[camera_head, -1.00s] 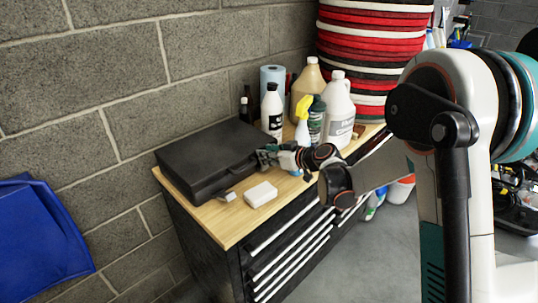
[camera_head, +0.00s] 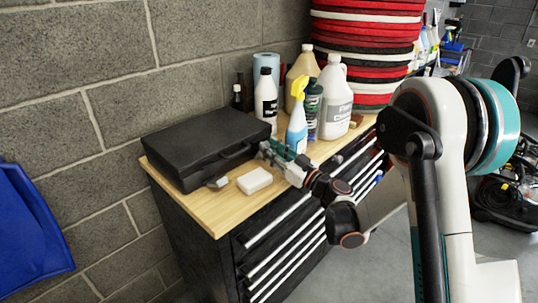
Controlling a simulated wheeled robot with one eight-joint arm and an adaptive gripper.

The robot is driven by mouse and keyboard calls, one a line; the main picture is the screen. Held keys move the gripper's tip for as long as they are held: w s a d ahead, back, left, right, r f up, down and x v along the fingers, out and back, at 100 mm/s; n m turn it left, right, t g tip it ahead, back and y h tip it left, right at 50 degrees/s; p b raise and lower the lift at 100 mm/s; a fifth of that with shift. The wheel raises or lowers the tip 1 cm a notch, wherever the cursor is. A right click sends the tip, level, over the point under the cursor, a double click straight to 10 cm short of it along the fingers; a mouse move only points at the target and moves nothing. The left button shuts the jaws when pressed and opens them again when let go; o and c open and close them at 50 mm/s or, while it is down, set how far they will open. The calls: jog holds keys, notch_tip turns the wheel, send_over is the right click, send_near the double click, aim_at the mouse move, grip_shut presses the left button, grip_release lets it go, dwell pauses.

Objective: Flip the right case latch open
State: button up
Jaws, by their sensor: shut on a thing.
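The black case (camera_head: 190,137) lies closed on the wooden top of the cabinet. Its handle (camera_head: 236,152) is on the front side. A small light-grey latch (camera_head: 217,183) sticks out at the left part of the front. My gripper (camera_head: 266,149) is at the right end of the case front and reaches in from the right. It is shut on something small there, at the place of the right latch. The fingers hide that latch, so I cannot see its position.
A white block (camera_head: 254,181) lies on the wooden top (camera_head: 215,215) in front of the case. A blue spray bottle (camera_head: 297,128), a white jug (camera_head: 336,105) and other bottles stand close behind my gripper. A grey block wall is behind the case.

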jog(key=shift+s+d+f+t+y, duration=0.15)
jog(key=shift+d+f+t+y, duration=0.05)
jog(key=shift+f+t+y, duration=0.25)
dwell(0.3)
jog(key=o, duration=0.8)
jog(key=shift+v, duration=3.75)
jog(key=shift+c, duration=0.4)
